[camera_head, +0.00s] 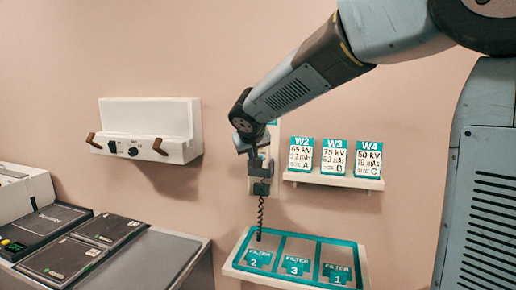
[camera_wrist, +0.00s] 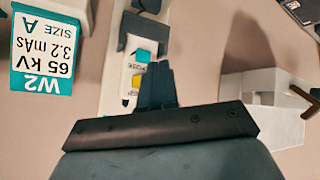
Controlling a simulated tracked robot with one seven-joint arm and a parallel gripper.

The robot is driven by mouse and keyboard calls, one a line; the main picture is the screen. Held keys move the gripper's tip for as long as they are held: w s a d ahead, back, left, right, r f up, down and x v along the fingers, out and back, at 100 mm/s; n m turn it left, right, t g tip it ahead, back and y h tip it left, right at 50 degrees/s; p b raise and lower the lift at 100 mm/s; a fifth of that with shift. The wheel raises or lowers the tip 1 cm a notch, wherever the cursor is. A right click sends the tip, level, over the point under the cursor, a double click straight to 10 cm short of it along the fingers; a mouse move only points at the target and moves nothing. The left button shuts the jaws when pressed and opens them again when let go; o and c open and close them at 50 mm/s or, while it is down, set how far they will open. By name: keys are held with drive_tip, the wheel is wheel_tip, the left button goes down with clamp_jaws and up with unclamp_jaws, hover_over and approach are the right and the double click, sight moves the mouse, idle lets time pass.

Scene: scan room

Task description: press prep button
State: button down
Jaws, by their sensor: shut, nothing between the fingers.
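A narrow white control panel (camera_wrist: 112,85) is on the wall in the wrist view. It has a yellow button (camera_wrist: 137,81) with a teal part (camera_wrist: 143,57) close by; the small lettering is too blurred to tell which one is the prep button. My gripper (camera_wrist: 160,66) is shut and empty, its dark fingertips just right of the yellow and teal parts; whether they touch the panel I cannot tell. In the head view my gripper (camera_head: 262,166) is in front of the panel (camera_head: 275,135) and hides most of it.
A coiled cord (camera_head: 261,215) hangs below the panel. A shelf (camera_head: 330,180) with W2, W3 and W4 cards is close on the right. A filter tray (camera_head: 235,268) lies below. A white wall holder (camera_head: 150,108) with brown handles is left, above a console (camera_head: 40,228).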

drive_tip(key=shift+w+d, duration=0.25)
drive_tip(key=shift+w, duration=0.5)
drive_tip(key=shift+w+d, duration=0.3)
drive_tip(key=shift+w, duration=0.4)
drive_tip(key=shift+w+d, duration=0.25)
drive_tip(key=shift+w, duration=0.5)
drive_tip(key=shift+w, duration=0.1)
idle(0.4)
drive_tip(key=shift+w+d, duration=0.15)
drive_tip(key=shift+w, duration=0.1)
drive_tip(key=shift+w+d, duration=0.15)
drive_tip(key=shift+w, duration=0.35)
idle(0.9)
drive_tip(key=shift+s, duration=0.15)
drive_tip(key=shift+s+a, duration=0.3)
drive_tip(key=shift+s, duration=0.45)
drive_tip(key=s, duration=0.1)
drive_tip(key=s+a, duration=0.1)
drive_tip(key=s, duration=0.2)
drive_tip(key=shift+s+a, duration=0.35)
idle(0.3)
